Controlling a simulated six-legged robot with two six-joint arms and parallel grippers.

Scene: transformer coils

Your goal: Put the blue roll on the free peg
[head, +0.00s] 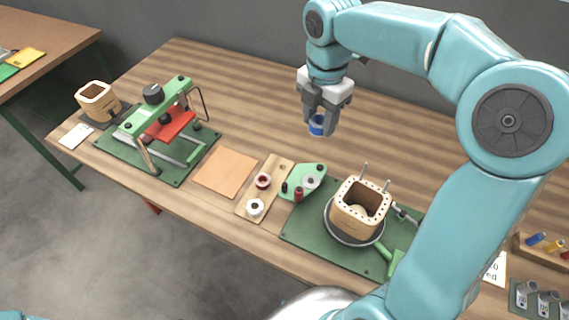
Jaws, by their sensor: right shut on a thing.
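My right gripper (320,112) is shut on the blue roll (317,127) and holds it in the air above the back middle of the table. The jaws hide the upper part of the roll. Below and to the left lies a narrow wooden board (271,178). A dark red roll (263,181) stands at its middle and a white roll (255,207) at its near end. At its far end is a small bare spot (282,167), too small to tell if it is a peg. My left gripper is out of view.
A small green stand (317,170) with a pale disc sits right of the board. Farther right, a wooden coil block (348,216) with two upright metal rods stands on a green plate. A green-and-red press (160,120) and an orange pad (226,172) are left. The table's back middle is clear.

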